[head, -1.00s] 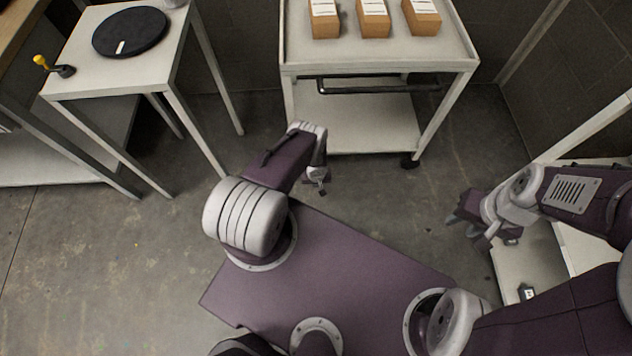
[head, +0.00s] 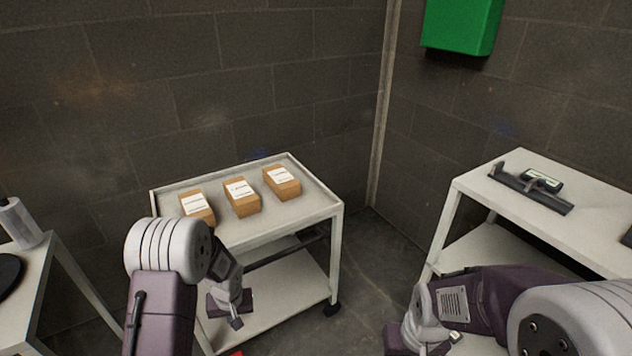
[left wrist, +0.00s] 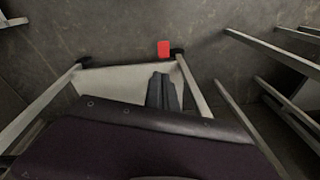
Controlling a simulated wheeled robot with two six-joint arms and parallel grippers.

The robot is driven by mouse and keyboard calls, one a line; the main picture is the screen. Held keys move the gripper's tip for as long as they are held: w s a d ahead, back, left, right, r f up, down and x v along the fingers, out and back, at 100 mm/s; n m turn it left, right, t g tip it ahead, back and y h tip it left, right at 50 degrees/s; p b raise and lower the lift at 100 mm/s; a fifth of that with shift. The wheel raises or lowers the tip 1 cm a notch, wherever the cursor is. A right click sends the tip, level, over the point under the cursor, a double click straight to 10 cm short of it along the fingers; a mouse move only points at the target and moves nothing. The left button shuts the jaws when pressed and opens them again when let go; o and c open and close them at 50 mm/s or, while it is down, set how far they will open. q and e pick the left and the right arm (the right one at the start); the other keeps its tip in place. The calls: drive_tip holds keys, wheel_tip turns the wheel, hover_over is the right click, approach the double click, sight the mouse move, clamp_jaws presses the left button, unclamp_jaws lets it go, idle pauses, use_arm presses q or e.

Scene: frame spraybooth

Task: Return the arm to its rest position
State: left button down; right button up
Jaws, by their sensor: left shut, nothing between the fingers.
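My left arm comes up at the lower left of the head view, bent at its pale elbow. My left gripper (head: 232,312) hangs in front of the cart's left side, shut and empty. Its dark closed fingers (left wrist: 163,92) also show in the left wrist view, over a pale surface. My right arm is folded across the lower right of the head view. My right gripper (head: 422,338) is partly cut off by the bottom edge, so its jaws cannot be made out.
A white cart (head: 325,207) carries three labelled boxes (head: 241,197). A shelf unit (head: 470,187) with a dark tool stands at right; a green box (head: 461,25) hangs above. A table (head: 38,275) is at left. A red item (left wrist: 163,48) lies on the floor.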

use_arm(q)
drive_tip(key=s+d+r+m+h, duration=0.1)
drive_tip(key=s+d+r, duration=0.1)
drive_tip(key=s+r, duration=0.45)
drive_tip(key=s+d+r+m, duration=0.1)
drive_tip(key=s+d+r, duration=0.2)
drive_tip(key=s+r, duration=0.35)
wheel_tip(320, 180, up, 16)
drive_tip(key=s+p, duration=0.2)
drive_tip(key=p, duration=1.5)
drive_tip(key=shift+s+r+m, duration=0.15)
drive_tip(key=shift+s+m, duration=0.1)
drive_tip(key=shift+m, duration=0.05)
